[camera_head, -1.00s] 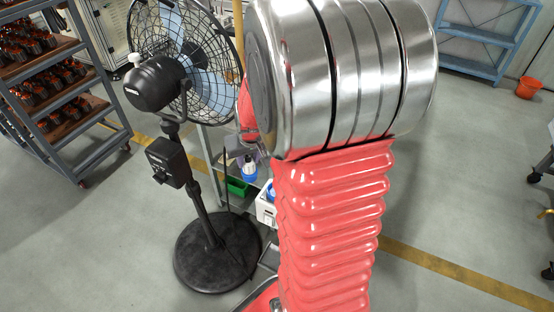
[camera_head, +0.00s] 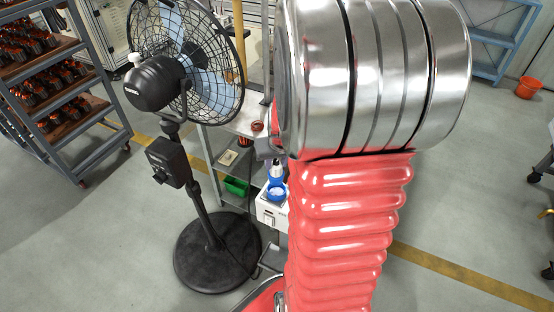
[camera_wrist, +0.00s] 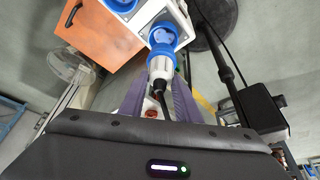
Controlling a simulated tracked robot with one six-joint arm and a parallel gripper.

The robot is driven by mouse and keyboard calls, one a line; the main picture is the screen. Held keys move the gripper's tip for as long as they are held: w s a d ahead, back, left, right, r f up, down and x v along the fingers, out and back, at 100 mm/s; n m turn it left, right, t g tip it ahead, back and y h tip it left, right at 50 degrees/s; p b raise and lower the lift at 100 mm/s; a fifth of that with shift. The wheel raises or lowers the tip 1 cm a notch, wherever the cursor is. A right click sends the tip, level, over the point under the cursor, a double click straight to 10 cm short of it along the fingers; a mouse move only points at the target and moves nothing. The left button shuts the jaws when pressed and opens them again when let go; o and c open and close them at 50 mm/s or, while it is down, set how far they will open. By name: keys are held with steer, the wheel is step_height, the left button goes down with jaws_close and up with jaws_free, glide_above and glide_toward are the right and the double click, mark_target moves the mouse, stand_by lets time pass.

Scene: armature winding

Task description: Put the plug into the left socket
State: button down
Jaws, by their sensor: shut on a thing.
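My gripper (camera_wrist: 159,98) has two purple fingers and is shut on the plug (camera_wrist: 160,69), which has a white body, a blue front and a black cable trailing from it. The white socket box (camera_wrist: 185,22) carries two blue sockets. One socket (camera_wrist: 166,32) lies just beyond the plug's front; the other (camera_wrist: 121,5) is farther up and left, cut by the frame's edge. I cannot tell whether plug and nearer socket touch. In the head view, the plug (camera_head: 277,169) is above a blue socket (camera_head: 275,192) on the box (camera_head: 267,213); my arm hides the rest.
A black standing fan (camera_head: 150,82) with a round base (camera_head: 217,254) stands left of the socket box. A green bin (camera_head: 236,187) sits on a shelf beside it. A rack of copper-wound parts (camera_head: 90,135) is at far left. An orange-brown panel (camera_wrist: 98,32) shows in the wrist view.

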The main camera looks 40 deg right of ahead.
mark_target(276, 175)
steer(key=shift+f, duration=2.5)
steer(key=shift+s, duration=0.1)
steer(key=shift+a+f, duration=0.1)
steer(key=shift+f, duration=0.4)
steer(key=c, duration=1.6)
jaws_free()
steer(key=shift+r, duration=0.1)
steer(key=shift+v, duration=5.45)
steer(key=shift+s, duration=0.15)
